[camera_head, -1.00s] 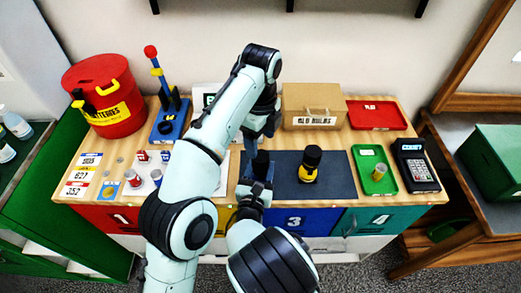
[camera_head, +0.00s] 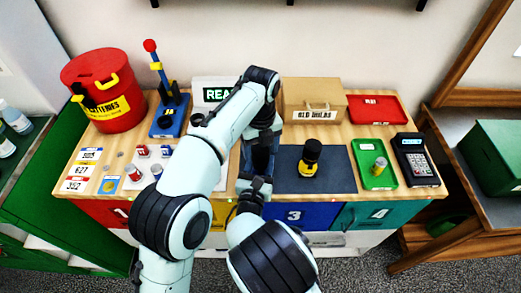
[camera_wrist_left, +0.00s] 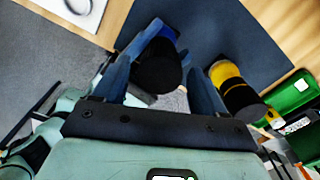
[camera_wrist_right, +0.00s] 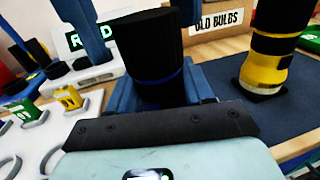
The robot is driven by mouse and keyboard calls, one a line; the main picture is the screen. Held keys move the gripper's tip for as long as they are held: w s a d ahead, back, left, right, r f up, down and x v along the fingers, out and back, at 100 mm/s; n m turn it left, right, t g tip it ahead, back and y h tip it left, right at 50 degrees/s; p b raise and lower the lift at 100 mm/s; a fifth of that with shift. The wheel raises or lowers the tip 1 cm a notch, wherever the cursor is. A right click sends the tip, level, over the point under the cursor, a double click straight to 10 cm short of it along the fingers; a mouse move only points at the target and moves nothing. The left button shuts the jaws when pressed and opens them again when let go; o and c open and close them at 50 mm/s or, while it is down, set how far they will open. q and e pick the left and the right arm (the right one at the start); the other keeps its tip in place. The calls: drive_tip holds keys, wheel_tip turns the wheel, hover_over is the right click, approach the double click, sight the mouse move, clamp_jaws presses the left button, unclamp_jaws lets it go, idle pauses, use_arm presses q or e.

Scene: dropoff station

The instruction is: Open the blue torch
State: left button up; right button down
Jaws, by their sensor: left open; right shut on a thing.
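The blue torch (camera_wrist_right: 155,62) is mostly black with a blue ring in the right wrist view; it stands upright between my right gripper's fingers (camera_wrist_right: 160,95), which are shut on it. In the left wrist view the torch's black end (camera_wrist_left: 158,66) lies between the fingers of my left gripper (camera_wrist_left: 160,85), which is open, with gaps beside the torch. In the head view my left gripper (camera_head: 262,150) points down directly above my right gripper (camera_head: 256,184), and the torch is hidden between them.
A yellow and black torch (camera_head: 309,160) stands on the dark mat (camera_head: 338,177) just right. A green tray (camera_head: 365,160) holds a small cylinder (camera_head: 380,166). The old bulbs box (camera_head: 312,98) and a lit sign (camera_head: 217,93) are behind. A red batteries bin (camera_head: 103,92) is far left.

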use_arm(q)
drive_tip(key=shift+f, duration=1)
drive_tip(key=shift+c, duration=0.3)
